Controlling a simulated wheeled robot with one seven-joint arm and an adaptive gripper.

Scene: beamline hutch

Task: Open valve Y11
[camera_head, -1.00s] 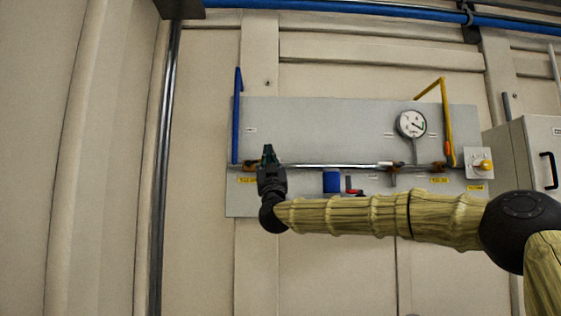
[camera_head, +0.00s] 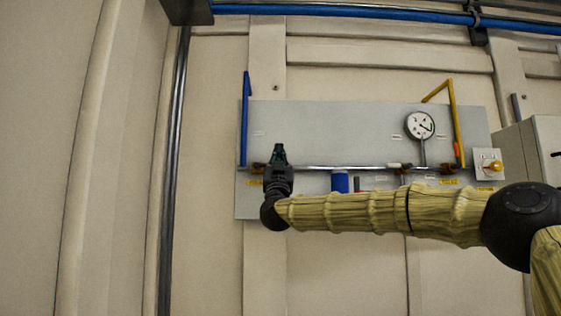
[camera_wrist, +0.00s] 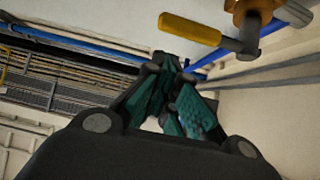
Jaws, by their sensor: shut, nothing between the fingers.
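A grey wall panel (camera_head: 330,120) carries a horizontal metal pipe (camera_head: 340,168) with brass valve bodies at its left (camera_head: 258,167) and right (camera_head: 446,169) ends. Small yellow tags (camera_head: 450,182) sit below; their text is too small to read, so I cannot tell which valve is Y11. My gripper (camera_head: 279,152) is in front of the panel's left part, just right of the left valve in the picture. In the wrist view, its green-padded fingers (camera_wrist: 172,62) are shut and empty. A yellow lever (camera_wrist: 190,28) on a brass body (camera_wrist: 255,8) shows above them, apart from the fingers.
A blue vertical pipe (camera_head: 245,120) rises at the panel's left. A bent yellow pipe (camera_head: 454,110), a round gauge (camera_head: 420,125) and a yellow-knobbed switch (camera_head: 490,166) are on the right. A pale cabinet (camera_head: 515,150) stands at the right edge. My arm hides part of the panel's lower area.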

